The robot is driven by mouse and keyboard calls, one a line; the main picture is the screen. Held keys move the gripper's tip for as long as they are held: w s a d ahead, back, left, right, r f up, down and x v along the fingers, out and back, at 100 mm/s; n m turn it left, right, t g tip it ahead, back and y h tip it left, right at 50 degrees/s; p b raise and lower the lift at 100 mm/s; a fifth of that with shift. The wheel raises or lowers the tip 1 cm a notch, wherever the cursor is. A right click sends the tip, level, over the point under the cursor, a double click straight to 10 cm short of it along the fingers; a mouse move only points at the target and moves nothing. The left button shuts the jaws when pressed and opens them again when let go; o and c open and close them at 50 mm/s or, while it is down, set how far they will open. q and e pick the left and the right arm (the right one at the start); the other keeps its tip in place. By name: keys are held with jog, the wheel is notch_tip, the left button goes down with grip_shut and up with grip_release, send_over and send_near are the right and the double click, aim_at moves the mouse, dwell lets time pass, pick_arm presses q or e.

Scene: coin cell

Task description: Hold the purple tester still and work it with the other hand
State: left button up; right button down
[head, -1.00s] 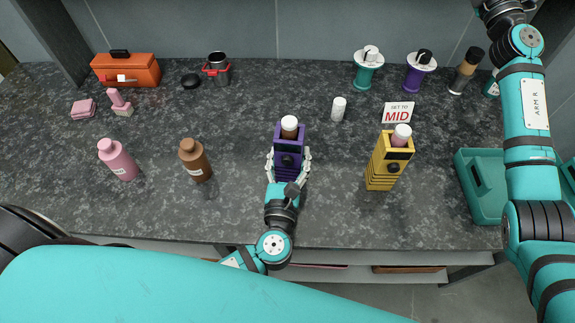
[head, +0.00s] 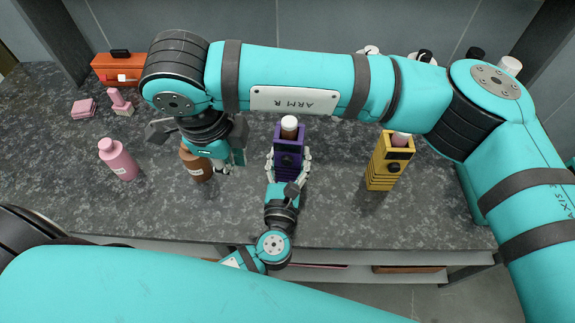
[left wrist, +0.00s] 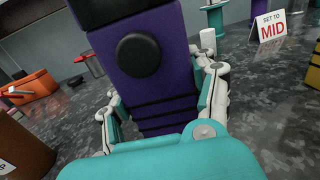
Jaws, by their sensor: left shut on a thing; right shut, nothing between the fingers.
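The purple tester (head: 290,138) stands upright on the dark counter in the head view, with a brown bottle with a white cap (head: 289,127) in its top. A black round knob (left wrist: 138,55) shows on its front in the left wrist view. My left gripper (head: 289,168) is shut around the tester's lower body, a finger on each side; it also shows in the left wrist view (left wrist: 163,115). My right gripper (head: 226,170) is shut and empty, pointing down left of the tester and apart from it, partly in front of a brown bottle (head: 193,165).
A yellow tester (head: 383,170) stands to the right. A pink bottle (head: 118,160) stands at the left, with an orange toolbox (head: 110,70) behind. A "SET TO MID" sign (left wrist: 268,30) shows in the left wrist view. My right arm covers much of the counter's back.

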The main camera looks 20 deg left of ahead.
aim_at(297, 159)
jog(key=d+t+h, duration=0.1)
jog(key=d+t, duration=0.1)
jog(key=w+d+n+t+h, duration=0.1)
jog(key=d+t+h, duration=0.1)
jog(key=d, duration=0.1)
jog(key=shift+w+d+f+n, duration=0.15)
jog(key=shift+n, duration=0.15)
pick_arm(q)
jog(key=shift+d, duration=0.1)
pick_arm(e)
jog(key=x, duration=1)
jog(key=shift+d, duration=0.1)
jog(key=shift+w, duration=1.35)
pick_arm(q)
jog(key=shift+f, duration=0.1)
pick_arm(e)
jog(key=v, duration=1)
jog(key=shift+s+a, duration=0.35)
